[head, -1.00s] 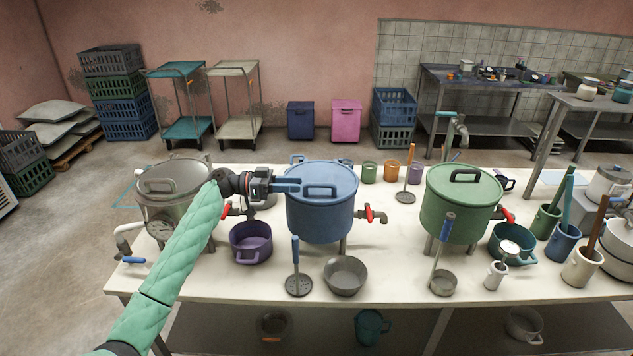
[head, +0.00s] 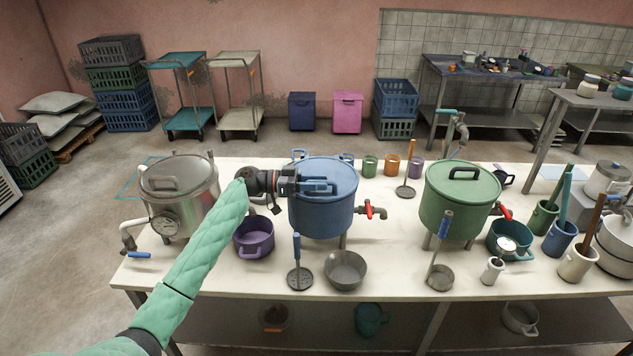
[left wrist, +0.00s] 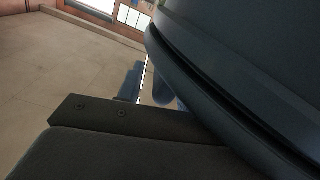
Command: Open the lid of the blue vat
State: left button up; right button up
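The blue vat (head: 320,215) stands on the white table with its lid (head: 343,170) on and a red-handled tap at its right side. My left gripper (head: 312,186) reaches in from the left, over the lid, with its fingertips at the lid handle. The handle is mostly covered by or merged with the fingers, so I cannot tell whether it is gripped. In the left wrist view, a dark rounded rim and wall (left wrist: 245,70) fills the right side, close to a gripper finger with screws. My right gripper is not in view.
A steel pot with a gauge (head: 165,215) stands left of the vat, a green vat (head: 455,205) right of it. A purple pot (head: 253,238), a skimmer (head: 298,270) and a grey bowl (head: 345,270) sit in front. Small cups (head: 392,165) stand behind.

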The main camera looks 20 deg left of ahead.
pick_arm(q)
grip_shut()
